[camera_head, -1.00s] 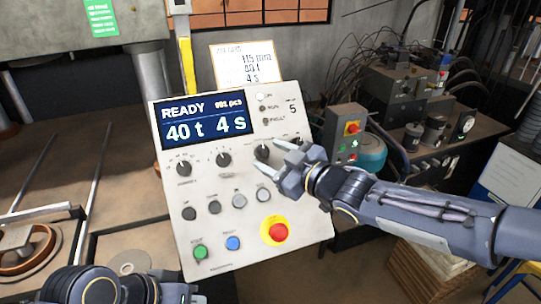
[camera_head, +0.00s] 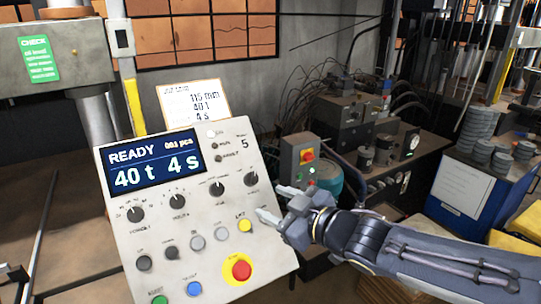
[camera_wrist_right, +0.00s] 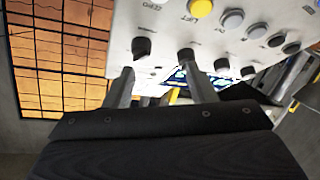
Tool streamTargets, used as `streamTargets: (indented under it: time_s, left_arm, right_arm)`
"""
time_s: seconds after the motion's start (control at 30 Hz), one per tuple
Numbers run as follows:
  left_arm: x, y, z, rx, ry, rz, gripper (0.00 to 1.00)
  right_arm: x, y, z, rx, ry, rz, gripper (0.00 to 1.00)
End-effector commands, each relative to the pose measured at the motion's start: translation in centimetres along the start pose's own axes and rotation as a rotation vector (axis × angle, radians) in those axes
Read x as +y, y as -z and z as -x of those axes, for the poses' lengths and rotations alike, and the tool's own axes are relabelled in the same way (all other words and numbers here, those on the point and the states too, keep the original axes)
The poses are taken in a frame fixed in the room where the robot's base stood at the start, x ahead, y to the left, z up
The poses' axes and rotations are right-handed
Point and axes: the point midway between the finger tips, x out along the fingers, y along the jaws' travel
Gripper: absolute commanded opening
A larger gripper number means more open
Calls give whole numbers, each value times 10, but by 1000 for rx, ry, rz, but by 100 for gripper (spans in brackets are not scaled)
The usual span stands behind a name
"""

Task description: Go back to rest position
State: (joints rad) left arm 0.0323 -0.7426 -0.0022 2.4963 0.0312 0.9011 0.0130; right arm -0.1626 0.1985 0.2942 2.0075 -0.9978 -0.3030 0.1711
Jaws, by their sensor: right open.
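My right gripper (camera_head: 272,203) is open and empty, with its fingertips in front of the right side of the control panel (camera_head: 130,235). I cannot tell whether they touch it. In the right wrist view the two spread fingers (camera_wrist_right: 157,64) show with the panel (camera_wrist_right: 165,15) beyond them. The panel's screen (camera_head: 153,162) reads READY, 40 t, 4 s. A yellow button (camera_head: 245,225) glows left of the gripper; it also shows in the right wrist view (camera_wrist_right: 200,8). My left gripper is not in view.
A red emergency stop (camera_head: 241,270) sits low on the panel, below my right gripper. A small grey box with a red button (camera_head: 306,156) stands behind the gripper. Hydraulic gear (camera_head: 345,118) fills the back. Stacked discs (camera_head: 480,125) stand on a blue cabinet at right.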

Motion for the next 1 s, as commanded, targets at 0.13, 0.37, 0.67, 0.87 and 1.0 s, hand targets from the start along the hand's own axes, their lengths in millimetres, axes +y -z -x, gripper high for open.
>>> streamTargets:
  time_s: [0.13,0.37,0.67,0.87,1.0]
  left_arm:
    - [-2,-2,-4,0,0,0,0]
    - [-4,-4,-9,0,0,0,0]
    - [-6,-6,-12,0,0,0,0]
    - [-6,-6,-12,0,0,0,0]
    - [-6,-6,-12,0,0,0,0]
  right_arm:
    - [46,-56,78,-254,-238,-163,51]
    - [22,-147,222,-617,-471,-610,51]
    - [-91,-184,300,-780,-408,-1117,51]
    - [-106,-184,303,-787,-382,-1171,51]
    - [-106,-184,303,-787,-382,-1171,51]
